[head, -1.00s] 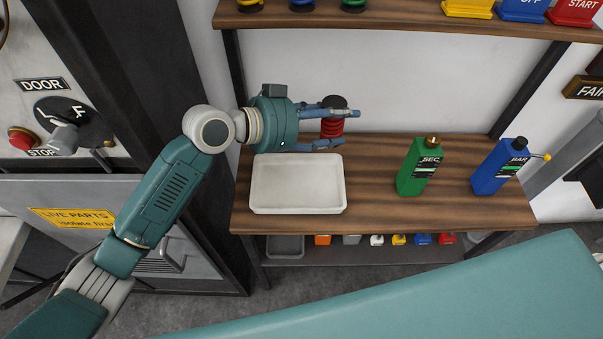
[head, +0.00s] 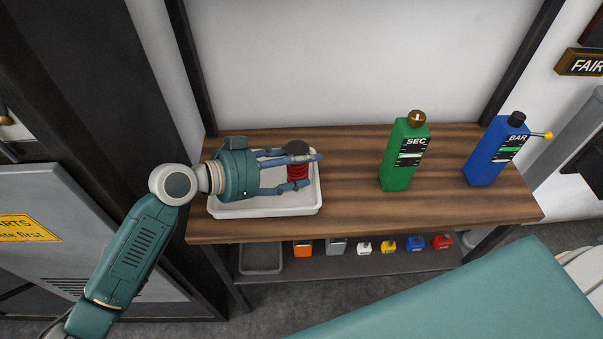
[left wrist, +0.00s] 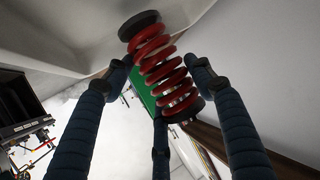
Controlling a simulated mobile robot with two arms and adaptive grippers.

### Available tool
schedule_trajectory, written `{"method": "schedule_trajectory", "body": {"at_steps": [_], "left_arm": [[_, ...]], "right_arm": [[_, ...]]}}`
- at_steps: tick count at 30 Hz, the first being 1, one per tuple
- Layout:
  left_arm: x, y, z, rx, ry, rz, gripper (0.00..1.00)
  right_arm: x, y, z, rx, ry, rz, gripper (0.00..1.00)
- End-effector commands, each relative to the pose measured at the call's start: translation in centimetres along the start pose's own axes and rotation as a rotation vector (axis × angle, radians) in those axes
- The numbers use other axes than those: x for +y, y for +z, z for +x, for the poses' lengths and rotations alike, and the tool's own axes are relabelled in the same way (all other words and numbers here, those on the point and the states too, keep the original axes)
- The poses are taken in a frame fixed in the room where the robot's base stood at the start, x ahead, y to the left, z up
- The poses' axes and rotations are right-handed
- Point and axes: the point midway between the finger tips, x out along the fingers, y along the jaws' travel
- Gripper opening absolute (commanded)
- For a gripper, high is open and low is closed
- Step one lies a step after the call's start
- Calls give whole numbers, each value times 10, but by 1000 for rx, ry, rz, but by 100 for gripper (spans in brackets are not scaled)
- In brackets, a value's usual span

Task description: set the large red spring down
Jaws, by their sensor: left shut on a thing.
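The large red spring (head: 298,171) has a dark cap at its top and stands about upright between the fingers of my left gripper (head: 305,172), over the right part of the white tray (head: 222,209). In the left wrist view the red spring (left wrist: 163,72) has dark caps at both ends, with the blue fingers (left wrist: 160,90) around it. My left gripper is shut on it. The spring's lower end is hidden in the head view, so I cannot tell whether it touches the tray floor. My right gripper is not in view.
A green SEC bottle (head: 404,160) and a blue BAR bottle (head: 489,160) stand on the wooden table (head: 350,205) to the right. Bare wood lies between the tray and the green bottle. A lower shelf (head: 330,265) holds a grey tray and several small coloured items.

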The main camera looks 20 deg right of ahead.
Motion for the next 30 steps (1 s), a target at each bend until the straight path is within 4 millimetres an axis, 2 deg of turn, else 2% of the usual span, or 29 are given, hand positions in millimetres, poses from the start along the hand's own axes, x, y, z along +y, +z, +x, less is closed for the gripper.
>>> {"method": "schedule_trajectory", "body": {"at_steps": [1,3,14,15,18,27,30], "left_arm": [[0,14,4,1,1,0,17],[0,19,5,2,3,3,17],[0,20,5,2,4,4,17],[1,22,5,0,5,3,56],[1,21,5,0,5,3,73],[1,19,4,0,5,3,73],[0,17,-2,-1,4,3,73]], "right_arm": [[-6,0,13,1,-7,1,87],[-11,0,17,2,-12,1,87],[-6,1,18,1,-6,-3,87],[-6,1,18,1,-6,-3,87],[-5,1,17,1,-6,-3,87],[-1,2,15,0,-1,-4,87],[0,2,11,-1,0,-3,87]]}}
